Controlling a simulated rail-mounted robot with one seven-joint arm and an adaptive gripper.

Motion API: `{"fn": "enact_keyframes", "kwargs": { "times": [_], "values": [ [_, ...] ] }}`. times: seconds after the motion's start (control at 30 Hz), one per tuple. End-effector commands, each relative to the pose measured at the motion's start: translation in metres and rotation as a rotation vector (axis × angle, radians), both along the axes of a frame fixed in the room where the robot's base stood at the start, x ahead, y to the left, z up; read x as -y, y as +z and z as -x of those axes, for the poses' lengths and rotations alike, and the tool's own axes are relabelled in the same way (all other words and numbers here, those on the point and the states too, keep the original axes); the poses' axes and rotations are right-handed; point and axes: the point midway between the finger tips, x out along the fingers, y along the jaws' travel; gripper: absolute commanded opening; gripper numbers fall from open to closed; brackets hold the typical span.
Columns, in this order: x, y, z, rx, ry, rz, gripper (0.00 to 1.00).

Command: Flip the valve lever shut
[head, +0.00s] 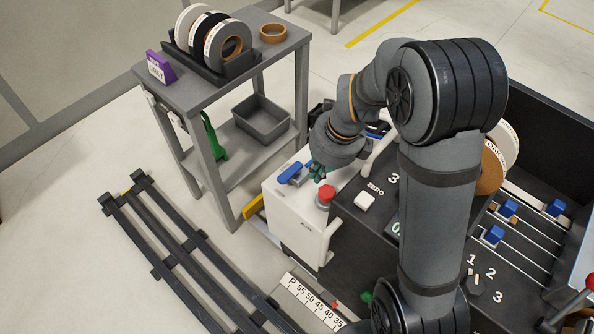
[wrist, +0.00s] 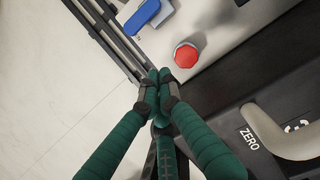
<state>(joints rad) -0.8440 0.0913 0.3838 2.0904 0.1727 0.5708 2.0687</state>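A blue lever (head: 291,172) lies on top of the white box (head: 297,226), left of the red button; I take it to be the valve lever.
The red button (head: 326,194) stands close to my fingertips. A dark machine with a white ZERO key (head: 364,202) and a pale curved handle lies to the right. A grey cart (head: 290,42) with tape rolls stands behind left. Dark rails (head: 165,240) lie on the floor at left.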

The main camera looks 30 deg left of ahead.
Motion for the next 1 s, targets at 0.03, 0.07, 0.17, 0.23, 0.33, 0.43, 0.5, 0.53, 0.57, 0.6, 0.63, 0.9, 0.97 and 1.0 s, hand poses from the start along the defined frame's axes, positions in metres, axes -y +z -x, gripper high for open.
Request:
{"fn": "enact_keyframes", "kwargs": {
  "times": [0.03,0.07,0.17,0.23,0.33,0.43,0.5,0.53,0.57,0.6,0.63,0.9,0.97,1.0],
  "values": [
    [0.000,0.001,0.000,-0.003,-0.008,-0.001,0.00],
    [0.001,0.000,0.000,-0.004,-0.010,-0.001,0.00],
    [0.001,0.000,0.000,-0.003,-0.009,-0.001,0.00],
    [0.001,0.000,0.000,-0.002,-0.009,0.000,0.00],
    [0.000,-0.001,0.000,-0.002,-0.007,0.000,0.00],
    [0.000,-0.006,0.000,-0.003,-0.006,0.001,0.00],
    [-0.002,-0.013,0.000,-0.004,-0.004,0.002,0.00],
    [-0.003,-0.017,0.000,-0.005,-0.004,0.002,0.00],
    [-0.004,-0.022,-0.001,-0.004,-0.004,0.002,0.00],
    [-0.005,-0.029,0.000,-0.005,-0.003,0.004,0.00],
    [-0.007,-0.035,-0.001,-0.004,-0.003,0.003,0.00],
    [-0.020,-0.092,-0.003,-0.003,-0.003,0.002,0.00],
    [-0.023,-0.102,-0.004,-0.004,-0.004,0.002,0.00],
    [-0.030,-0.098,-0.005,0.000,-0.001,0.000,0.00]
  ]
}}
